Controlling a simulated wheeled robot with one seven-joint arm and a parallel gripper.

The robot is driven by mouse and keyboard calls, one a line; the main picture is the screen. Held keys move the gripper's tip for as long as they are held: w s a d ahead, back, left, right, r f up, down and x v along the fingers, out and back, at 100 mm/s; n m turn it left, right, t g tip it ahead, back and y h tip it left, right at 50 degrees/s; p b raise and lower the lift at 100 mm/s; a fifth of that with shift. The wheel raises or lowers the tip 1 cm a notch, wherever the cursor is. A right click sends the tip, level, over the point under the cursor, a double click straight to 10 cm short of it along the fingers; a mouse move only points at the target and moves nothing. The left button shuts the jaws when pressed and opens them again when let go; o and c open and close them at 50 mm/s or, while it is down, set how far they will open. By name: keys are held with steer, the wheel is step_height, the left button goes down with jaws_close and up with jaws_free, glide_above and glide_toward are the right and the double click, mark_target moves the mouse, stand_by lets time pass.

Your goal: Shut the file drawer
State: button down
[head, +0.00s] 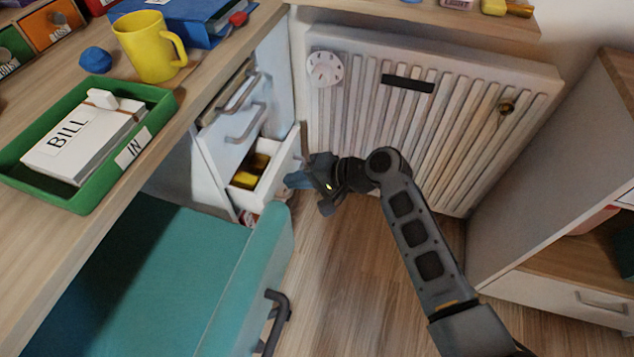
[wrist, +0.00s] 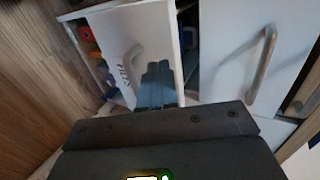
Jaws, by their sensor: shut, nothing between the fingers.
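The file drawer (head: 276,187) is the low white drawer in the cabinet under the desk, and it stands open with yellow things inside. In the wrist view its white front (wrist: 110,30) shows the lettering "FILES" and a pale handle (wrist: 131,58). My gripper (head: 294,180) is at the outer side of the drawer front. In the wrist view my shut, empty fingers (wrist: 158,82) overlap the front just right of the handle. I cannot tell whether they touch it. My gripper hides part of the front's lower edge.
Closed drawers with handles (head: 241,122) sit above it. A teal chair (head: 150,270) stands close on the left. A white radiator (head: 440,115) is behind my arm, and a cabinet (head: 560,220) is at right. Wooden floor between them is clear.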

steer(key=shift+w+a, duration=0.2)
steer(key=shift+a, duration=0.3)
steer(key=shift+w+a, duration=0.15)
steer(key=shift+a, duration=0.35)
steer(key=a, duration=0.1)
steer(key=w+a+b, duration=0.1)
steer(key=a, duration=0.2)
steer(key=shift+w+a, duration=0.2)
steer(key=shift+w, duration=0.1)
